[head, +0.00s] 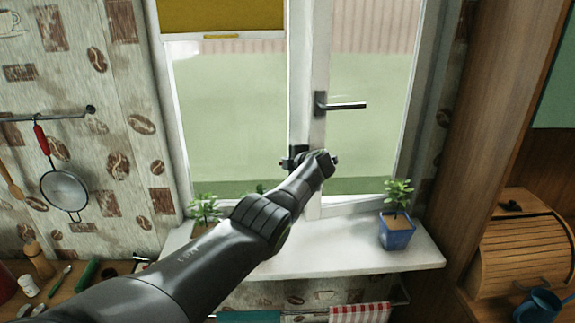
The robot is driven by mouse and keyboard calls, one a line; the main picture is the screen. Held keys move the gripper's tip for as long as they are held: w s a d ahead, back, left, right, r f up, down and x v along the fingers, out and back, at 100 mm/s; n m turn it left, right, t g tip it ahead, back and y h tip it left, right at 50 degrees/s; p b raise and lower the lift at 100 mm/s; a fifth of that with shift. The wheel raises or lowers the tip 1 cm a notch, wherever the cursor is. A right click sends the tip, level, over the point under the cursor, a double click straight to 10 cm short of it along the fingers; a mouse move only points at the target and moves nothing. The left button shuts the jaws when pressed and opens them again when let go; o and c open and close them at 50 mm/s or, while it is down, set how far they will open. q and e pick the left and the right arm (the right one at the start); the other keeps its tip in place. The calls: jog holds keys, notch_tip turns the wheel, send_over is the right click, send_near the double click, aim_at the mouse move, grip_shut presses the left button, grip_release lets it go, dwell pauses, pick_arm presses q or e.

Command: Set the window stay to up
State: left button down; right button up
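The window (312,60) has white frames and a dark lever handle (342,105) that points level to the right. I cannot make out a separate window stay for sure; my wrist covers the lower part of the middle frame. My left arm reaches in from the lower left, and my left gripper (314,160) is in front of the middle frame, below the handle and apart from it. Dark parts show on both sides of the wrist, but the fingertips are hidden. I cannot tell whether it touches anything. My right gripper is out of view.
A blue pot with a plant (396,230) stands on the right of the white sill (350,262). Another plant (205,208) stands at the left, partly behind my arm. A wooden cabinet side (480,130) bounds the right. A strainer (65,188) hangs at left.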

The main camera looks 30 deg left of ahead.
pick_arm(q)
jog(key=shift+f, duration=0.15)
jog(key=c, duration=1.5)
grip_release()
jog(key=shift+o, duration=0.2)
jog(key=b+v, duration=0.1)
jog(key=v, duration=1.6)
jog(key=shift+d, duration=0.1)
